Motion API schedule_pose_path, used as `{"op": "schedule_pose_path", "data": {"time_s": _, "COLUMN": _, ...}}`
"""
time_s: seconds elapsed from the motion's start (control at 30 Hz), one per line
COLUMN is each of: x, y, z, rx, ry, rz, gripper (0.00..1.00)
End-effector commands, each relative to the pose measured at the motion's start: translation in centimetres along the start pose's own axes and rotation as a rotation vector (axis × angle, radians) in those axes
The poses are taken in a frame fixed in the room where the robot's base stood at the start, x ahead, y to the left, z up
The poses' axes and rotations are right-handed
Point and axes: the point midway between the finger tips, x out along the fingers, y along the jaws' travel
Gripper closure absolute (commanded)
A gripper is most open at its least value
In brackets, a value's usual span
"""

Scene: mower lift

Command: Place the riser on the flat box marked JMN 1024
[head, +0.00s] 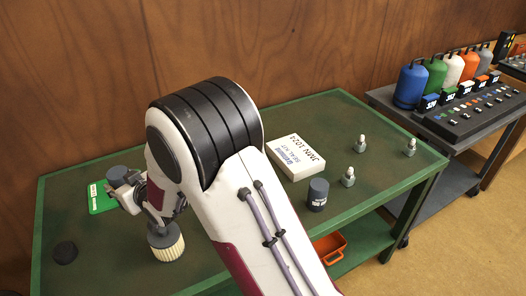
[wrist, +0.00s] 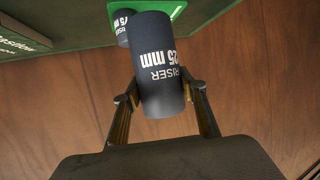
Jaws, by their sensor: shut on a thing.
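A dark riser (wrist: 158,70) marked "RISER 25 mm" stands between the fingers of my gripper (wrist: 160,95) in the wrist view. My gripper is shut on it. In the head view, my gripper (head: 121,186) is at the left end of the table, with the dark riser (head: 118,172) at its tip, over or beside a green card (head: 98,199). The flat white box marked JMN 1024 (head: 296,160) lies on the table to the right of my arm.
A second dark labelled cylinder (head: 318,194) stands in front of the box. A cream ribbed part (head: 167,246) and a black disc (head: 65,252) are at the left front. A wooden wall (head: 100,80) is behind the green table (head: 232,256).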

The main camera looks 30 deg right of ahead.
Motion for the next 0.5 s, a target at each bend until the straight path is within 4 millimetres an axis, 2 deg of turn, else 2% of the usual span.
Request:
{"op": "schedule_pose_path", "data": {"time_s": 0.03, "x": -0.1, "y": 1.6, "z": -0.1, "rx": 0.009, "ry": 0.004, "rz": 0.022, "gripper": 0.92}}
{"op": "schedule_pose_path", "data": {"time_s": 0.5, "x": -2.4, "y": 16.2, "z": -0.3, "rx": 0.084, "ry": 0.004, "rz": 0.206, "gripper": 0.92}}
